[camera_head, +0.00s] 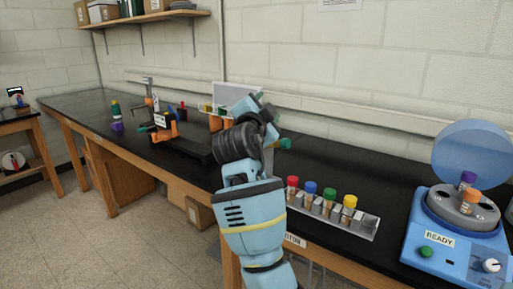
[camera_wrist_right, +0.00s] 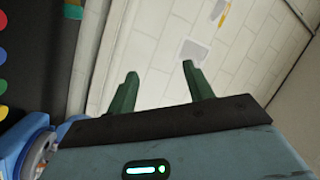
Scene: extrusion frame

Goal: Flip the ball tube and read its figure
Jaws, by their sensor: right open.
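No ball tube can be made out for certain in either view. A stand with an upright post and orange parts (camera_head: 165,131) is on the black bench, left of my right arm; its labels are too small to read. My right gripper (camera_head: 272,120) is above the bench in the middle of the head view, partly hidden by its own wrist. In the right wrist view, its two green fingers (camera_wrist_right: 160,69) are spread apart with nothing between them, facing the wall. My left gripper is not in view.
A rack (camera_head: 368,224) holds tubes with red, blue, green and yellow caps near the bench's front edge. A blue machine labelled READY (camera_head: 438,240) stands at right, lid up, with purple-capped and orange-capped tubes. A pale panel (camera_head: 232,94) stands behind my gripper.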

